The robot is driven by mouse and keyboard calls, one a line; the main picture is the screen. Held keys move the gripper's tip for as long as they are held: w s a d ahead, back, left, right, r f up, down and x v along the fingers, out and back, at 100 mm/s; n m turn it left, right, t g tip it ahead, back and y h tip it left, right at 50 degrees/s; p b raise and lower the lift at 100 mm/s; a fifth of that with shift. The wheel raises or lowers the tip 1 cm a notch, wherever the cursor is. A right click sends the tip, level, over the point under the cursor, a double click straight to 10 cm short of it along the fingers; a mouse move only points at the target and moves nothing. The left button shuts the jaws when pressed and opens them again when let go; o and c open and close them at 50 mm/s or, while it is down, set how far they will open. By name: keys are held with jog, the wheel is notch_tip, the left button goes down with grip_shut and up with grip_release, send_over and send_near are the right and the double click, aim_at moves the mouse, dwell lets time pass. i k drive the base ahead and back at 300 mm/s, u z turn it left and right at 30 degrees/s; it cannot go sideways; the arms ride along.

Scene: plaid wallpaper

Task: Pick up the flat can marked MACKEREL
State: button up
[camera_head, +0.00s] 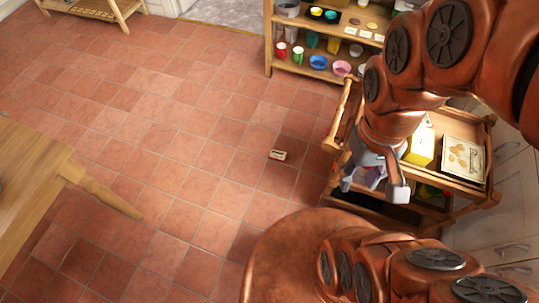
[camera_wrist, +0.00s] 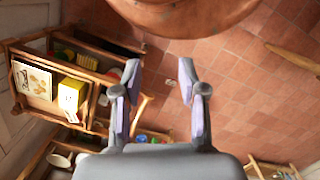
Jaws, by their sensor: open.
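A small flat item (camera_head: 278,155), whitish with a reddish part, lies on the tiled floor near the middle of the head view. It may be the flat can, but its marking is too small to read. In the wrist view a tiny pale item (camera_wrist: 171,83) shows on the floor between my fingers, far beyond them. My gripper (camera_head: 373,188) is open and empty. It hangs in front of the wooden cart, to the right of the small item and well above the floor. Both fingers spread apart in the wrist view (camera_wrist: 160,75).
A wooden cart (camera_head: 475,195) with a yellow box (camera_head: 421,146) and a picture-fronted box (camera_head: 463,158) stands at the right. Behind it is a shelf (camera_head: 268,45) with bowls and mugs. A wooden table (camera_head: 30,165) is at the left. The floor around the small item is clear.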

aim_at(280, 156)
jog(key=u, duration=0.2)
jog(key=i, duration=0.5)
jog(key=z, duration=0.15)
jog(key=k, duration=0.4)
jog(key=u, duration=1.6)
jog(key=i, duration=1.35)
jog(key=z, duration=0.8)
jog(key=i, duration=0.55)
jog(key=z, duration=0.55)
